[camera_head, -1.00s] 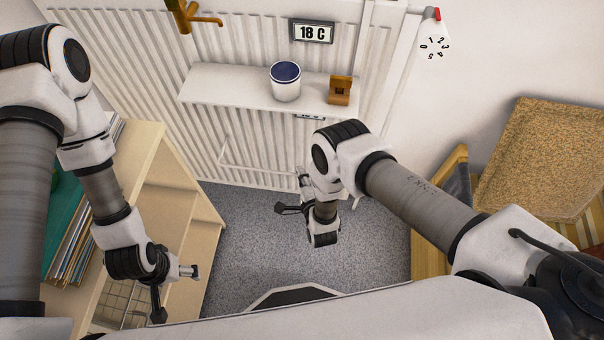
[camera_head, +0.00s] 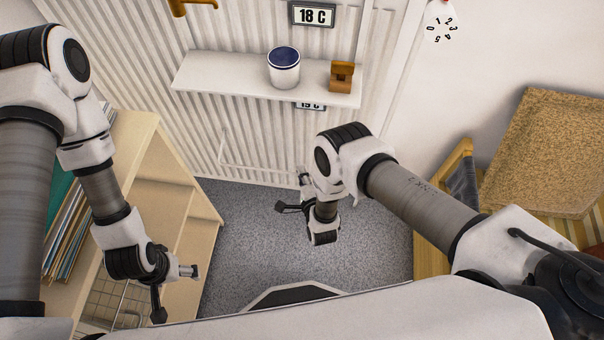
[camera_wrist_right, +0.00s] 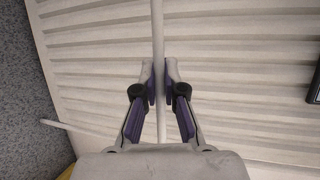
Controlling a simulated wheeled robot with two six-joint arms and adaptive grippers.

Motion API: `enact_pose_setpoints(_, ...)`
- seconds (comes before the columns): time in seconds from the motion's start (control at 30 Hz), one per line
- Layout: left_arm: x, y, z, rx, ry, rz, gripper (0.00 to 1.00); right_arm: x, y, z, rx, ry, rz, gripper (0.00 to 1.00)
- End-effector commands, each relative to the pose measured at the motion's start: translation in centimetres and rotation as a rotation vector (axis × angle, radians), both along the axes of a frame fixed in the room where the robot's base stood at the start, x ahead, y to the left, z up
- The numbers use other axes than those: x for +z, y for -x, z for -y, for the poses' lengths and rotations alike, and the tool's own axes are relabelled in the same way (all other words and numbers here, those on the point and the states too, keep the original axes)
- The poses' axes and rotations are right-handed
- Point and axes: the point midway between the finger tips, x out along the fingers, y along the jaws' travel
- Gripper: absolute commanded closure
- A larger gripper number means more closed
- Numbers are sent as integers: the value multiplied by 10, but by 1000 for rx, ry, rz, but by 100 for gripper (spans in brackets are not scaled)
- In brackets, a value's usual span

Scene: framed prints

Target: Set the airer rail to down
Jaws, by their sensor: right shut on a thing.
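My left gripper (camera_head: 174,292) is open and empty by the wooden cabinet, away from the rail.
A white shelf (camera_head: 220,79) above the rail holds a white pot with a dark blue top (camera_head: 284,68) and a small brown wooden object (camera_head: 341,77). The wooden cabinet (camera_head: 175,205) stands left.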

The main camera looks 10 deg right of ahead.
Motion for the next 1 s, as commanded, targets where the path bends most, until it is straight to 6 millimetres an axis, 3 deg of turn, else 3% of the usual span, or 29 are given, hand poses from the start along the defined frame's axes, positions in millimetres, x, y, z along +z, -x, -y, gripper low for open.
enact_pose_setpoints(0.23,-16,0,0,0,0,0,17,-17,-6,1,1,-1,-2,100)
enact_pose_setpoints(0.77,-18,0,0,0,0,0,17,-19,-8,2,2,0,-2,100)
enact_pose_setpoints(0.87,-18,0,0,0,0,0,17,-19,-8,2,1,0,-2,67)
enact_pose_setpoints(1.0,-18,0,0,0,0,0,17,-19,-8,2,1,0,-1,66)
